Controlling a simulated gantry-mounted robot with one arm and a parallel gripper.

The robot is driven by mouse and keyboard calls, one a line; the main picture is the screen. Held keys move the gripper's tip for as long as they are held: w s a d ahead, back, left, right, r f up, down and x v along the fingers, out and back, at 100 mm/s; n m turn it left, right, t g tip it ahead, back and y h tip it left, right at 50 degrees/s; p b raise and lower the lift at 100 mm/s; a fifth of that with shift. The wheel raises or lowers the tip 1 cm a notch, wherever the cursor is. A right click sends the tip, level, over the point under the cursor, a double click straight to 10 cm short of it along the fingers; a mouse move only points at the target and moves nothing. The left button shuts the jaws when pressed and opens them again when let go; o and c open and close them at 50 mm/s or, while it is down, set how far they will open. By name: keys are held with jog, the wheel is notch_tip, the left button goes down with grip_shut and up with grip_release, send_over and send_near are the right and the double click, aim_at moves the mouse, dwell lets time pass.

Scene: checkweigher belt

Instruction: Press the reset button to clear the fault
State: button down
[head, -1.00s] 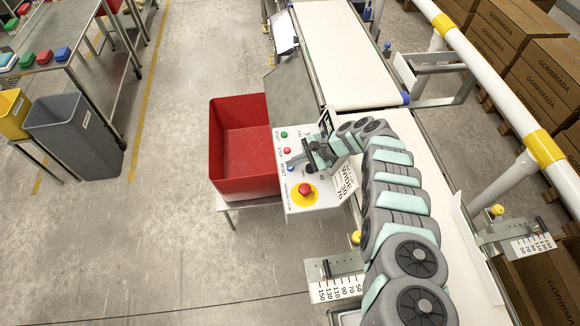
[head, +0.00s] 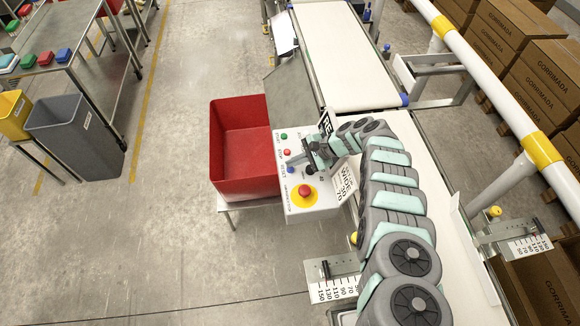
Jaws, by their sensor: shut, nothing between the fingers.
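The white control panel (head: 322,206) stands beside the belt. It carries a green button (head: 284,136), a red button (head: 287,152), a small blue button (head: 290,169) with a label that seems to read RESET, and a red mushroom stop button (head: 304,190) on a yellow disc. My gripper (head: 300,163) is shut and empty. Its dark fingers are over the panel, just above and right of the blue button in the picture. The blue button is in plain sight. I cannot tell how high the fingers are above the panel.
A red bin (head: 245,140) stands left of the panel. The white conveyor belt (head: 348,50) runs along the right, with a sign plate (head: 343,182) beside the panel. A white rail (head: 490,90) with yellow bands passes in front of stacked cartons (head: 540,75). Open floor lies left.

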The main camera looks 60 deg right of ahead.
aim_at(293, 169)
notch_tip(293, 169, up, 6)
jog(key=p, duration=0.6)
dwell(0.9)
